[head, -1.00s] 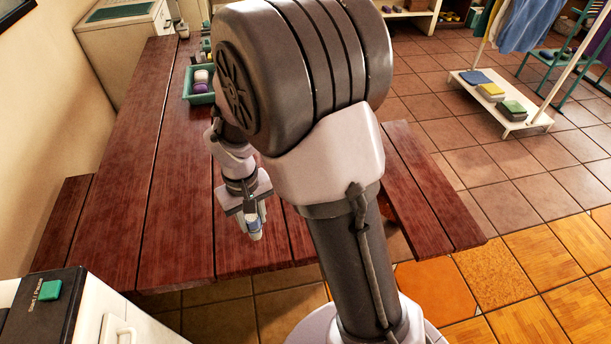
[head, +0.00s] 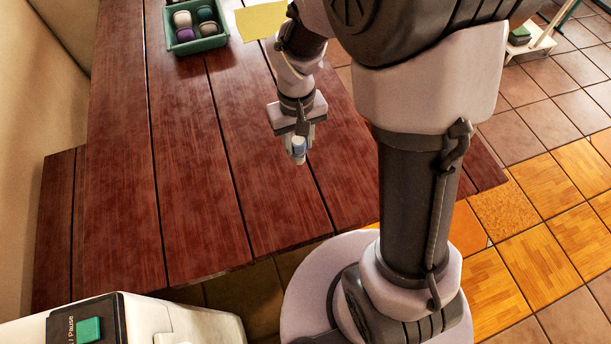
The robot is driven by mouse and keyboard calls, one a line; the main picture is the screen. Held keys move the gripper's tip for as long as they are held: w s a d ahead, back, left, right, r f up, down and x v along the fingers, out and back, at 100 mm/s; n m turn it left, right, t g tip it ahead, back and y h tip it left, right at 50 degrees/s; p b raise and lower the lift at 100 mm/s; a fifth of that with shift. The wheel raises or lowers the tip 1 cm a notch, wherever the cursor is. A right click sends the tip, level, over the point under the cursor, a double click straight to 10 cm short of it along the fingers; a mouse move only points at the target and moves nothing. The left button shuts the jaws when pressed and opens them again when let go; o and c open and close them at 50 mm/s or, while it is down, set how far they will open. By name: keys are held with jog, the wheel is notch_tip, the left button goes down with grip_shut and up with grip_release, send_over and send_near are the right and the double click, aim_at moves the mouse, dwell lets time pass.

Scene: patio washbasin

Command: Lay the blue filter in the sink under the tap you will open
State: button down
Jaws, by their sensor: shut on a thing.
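My gripper (head: 298,158) points down above the dark red wooden table, left of my arm's column. No sink and no tap are in view.
A green crate (head: 197,46) with several rounded coloured items stands on the wooden table (head: 190,150). A yellow sheet (head: 261,20) lies beside it. A white machine with a green pause button (head: 90,329) is at the lower left. The table's near part is clear.

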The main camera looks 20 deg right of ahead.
jog(key=s+a+f+n+b, duration=0.1)
jog(key=s+a+f+b, duration=0.15)
jog(key=s, duration=0.35)
jog(key=s+a+f+n+b, duration=0.1)
jog(key=s+f+b, duration=0.1)
jog(key=s+b, duration=0.35)
jog(key=w+d+f+p, duration=0.1)
jog(key=w+p, duration=0.1)
jog(key=w, duration=0.2)
jog(key=w+d+f+p, duration=0.2)
jog(key=w, duration=0.3)
jog(key=w+d+f+p, duration=0.1)
jog(key=w+f+p, duration=0.1)
jog(key=w+p, duration=0.1)
jog(key=shift+w+d, duration=0.2)
jog(key=shift+w, duration=0.25)
jog(key=shift+w+d, duration=0.2)
jog(key=shift+w, duration=0.25)
jog(key=shift+r, duration=0.25)
jog(key=shift+f, duration=0.25)
jog(key=c, duration=1)
grip_release()
jog(key=shift+r, duration=0.1)
